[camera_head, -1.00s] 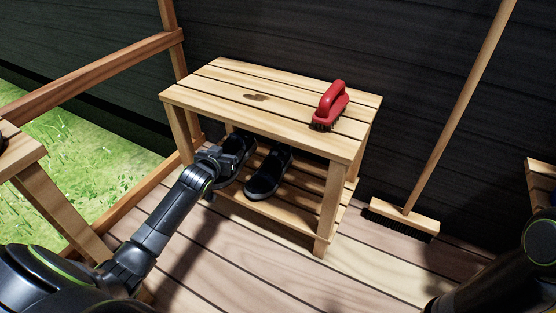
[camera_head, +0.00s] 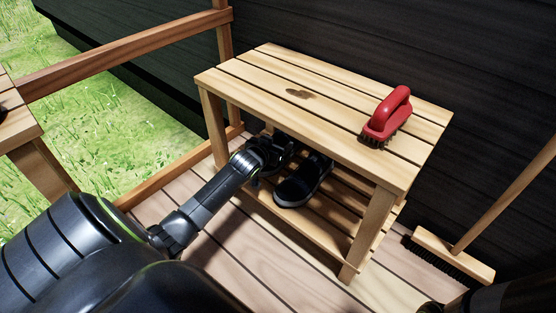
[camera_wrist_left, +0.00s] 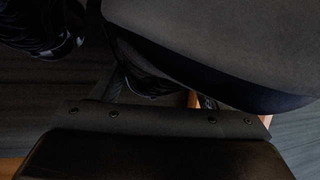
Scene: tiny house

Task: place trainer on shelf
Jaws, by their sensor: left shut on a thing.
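The shelf is the lower slatted board (camera_head: 325,222) of a small wooden bench. A dark trainer (camera_head: 303,184) with a pale rim rests on it under the bench top. My left gripper (camera_head: 273,154) reaches under the top's front edge, just left of that trainer. It is shut on a second dark trainer, mostly hidden by the gripper and shade. In the left wrist view a dark part (camera_wrist_left: 148,82) shows between the fingers, and a large dark grey shape fills the upper right. I cannot tell whether the held trainer touches the shelf. My right gripper is out of view.
A red-handled brush (camera_head: 388,115) lies on the bench top (camera_head: 330,88). A broom (camera_head: 455,257) stands at right by the dark wall. The bench's front leg (camera_head: 371,235) bounds the shelf opening. Wooden rails (camera_head: 125,50) and another wooden piece (camera_head: 35,150) are at left.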

